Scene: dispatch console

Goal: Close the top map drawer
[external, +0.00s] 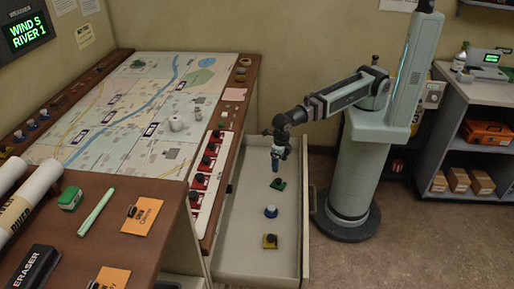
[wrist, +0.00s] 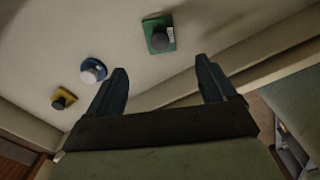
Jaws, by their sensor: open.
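The top map drawer (external: 240,254) is pulled out from the right side of the map console, a shallow pale tray with a raised front edge. In it lie a green piece (external: 278,184), a blue-and-white piece (external: 270,211) and a yellow piece (external: 270,241), each with a knob. My gripper (external: 276,165) hangs over the far part of the drawer, pointing down, open and empty. In the wrist view its two fingers (wrist: 163,84) are apart, with the green piece (wrist: 158,34) beyond them and the blue-and-white (wrist: 93,70) and yellow (wrist: 64,97) pieces to the left.
The console top carries a map (external: 130,110), a row of red-based pieces (external: 208,160), a white roll (external: 30,200) and orange cards (external: 143,213). A grey shelf unit (external: 470,140) with boxes stands at the right. The floor (external: 400,240) right of the drawer is clear.

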